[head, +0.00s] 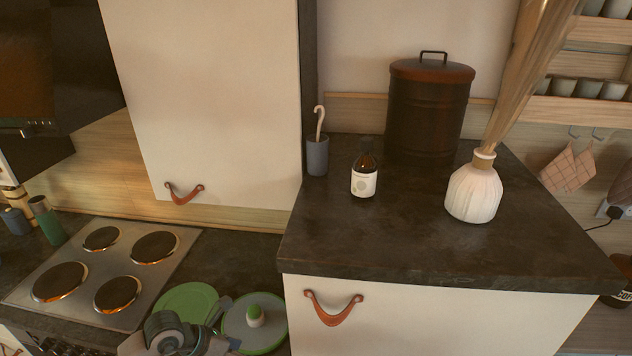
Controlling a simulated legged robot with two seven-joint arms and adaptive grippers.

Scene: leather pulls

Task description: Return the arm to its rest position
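Part of my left arm with its gripper (190,336) shows at the bottom edge, left of centre, in front of the green plates. It is cut off by the frame, and I cannot tell whether its fingers are open or shut. I see nothing clearly held in it. My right gripper is out of view. A leather pull (184,194) hangs on the closed upper cabinet door (205,100). Another leather pull (333,308) is on the white front (430,318) below the dark raised counter. No gripper touches either pull.
The raised dark counter (400,245) bears a brown bottle (364,174), a grey cup (317,156), a lidded canister (428,110) and a white vase (474,190). A hob (105,265) lies left. Green plates (188,300) and a green-rimmed lid (262,335) sit near my arm.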

